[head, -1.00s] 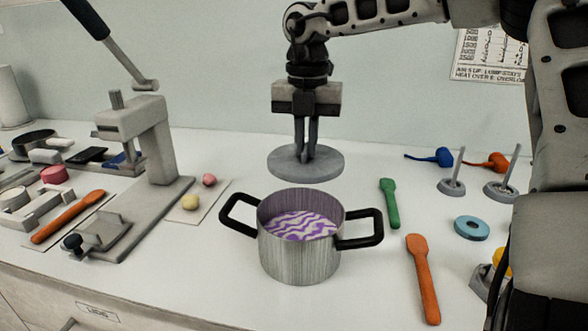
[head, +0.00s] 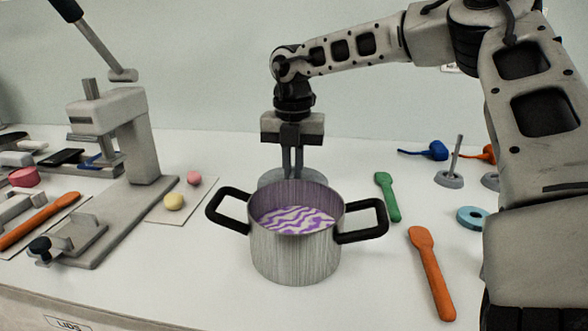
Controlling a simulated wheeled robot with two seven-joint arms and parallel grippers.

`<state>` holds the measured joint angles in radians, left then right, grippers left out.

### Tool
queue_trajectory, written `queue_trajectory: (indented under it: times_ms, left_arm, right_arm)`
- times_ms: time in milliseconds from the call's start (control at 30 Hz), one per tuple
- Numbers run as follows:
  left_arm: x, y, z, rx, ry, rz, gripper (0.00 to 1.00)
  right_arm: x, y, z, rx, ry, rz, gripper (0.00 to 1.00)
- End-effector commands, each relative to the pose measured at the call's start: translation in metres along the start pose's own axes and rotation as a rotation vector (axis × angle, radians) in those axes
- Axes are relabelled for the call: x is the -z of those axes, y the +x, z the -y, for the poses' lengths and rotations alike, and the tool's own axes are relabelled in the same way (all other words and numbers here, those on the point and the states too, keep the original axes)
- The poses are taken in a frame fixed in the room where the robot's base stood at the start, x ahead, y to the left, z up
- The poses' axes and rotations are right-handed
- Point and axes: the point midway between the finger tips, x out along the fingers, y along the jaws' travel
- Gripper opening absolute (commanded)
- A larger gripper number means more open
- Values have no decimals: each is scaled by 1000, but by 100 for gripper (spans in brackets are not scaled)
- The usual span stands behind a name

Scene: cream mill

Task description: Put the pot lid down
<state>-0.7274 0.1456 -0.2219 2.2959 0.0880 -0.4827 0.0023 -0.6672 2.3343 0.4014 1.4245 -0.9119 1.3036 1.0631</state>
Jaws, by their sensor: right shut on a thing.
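The grey round pot lid (head: 277,177) is behind the pot, and the pot's rim hides its near part. My right gripper (head: 292,172) comes down from above and is shut on the lid's knob, which its fingers hide. I cannot tell whether the lid touches the counter. The steel pot (head: 295,258) stands open in front of it, with black handles at both sides and purple and white wavy contents (head: 293,219). My left gripper is not in view.
A grey lever press (head: 140,140) stands to the left, with yellow and pink balls (head: 174,201) on a sheet beside it. A green spatula (head: 388,196) and an orange spatula (head: 432,272) lie right of the pot. A blue ring (head: 472,218) lies further right.

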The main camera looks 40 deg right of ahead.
Motion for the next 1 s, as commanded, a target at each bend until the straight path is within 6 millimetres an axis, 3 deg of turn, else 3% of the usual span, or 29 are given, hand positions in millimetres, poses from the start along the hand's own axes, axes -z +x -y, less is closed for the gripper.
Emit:
queue_trajectory:
  times_ms: [67, 167, 200, 567, 1000]
  left_arm:
    - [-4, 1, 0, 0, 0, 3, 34]
    - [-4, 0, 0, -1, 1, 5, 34]
    - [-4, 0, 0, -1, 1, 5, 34]
    - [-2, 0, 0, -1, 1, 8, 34]
    - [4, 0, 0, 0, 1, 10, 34]
  right_arm:
    - [0, 3, 0, 0, 0, 0, 0]
    - [0, 2, 0, 0, 0, 0, 28]
    - [0, 2, 0, 0, 0, 0, 30]
    - [0, -6, 0, -1, 1, 2, 30]
    - [0, -93, 0, -2, 1, 4, 30]
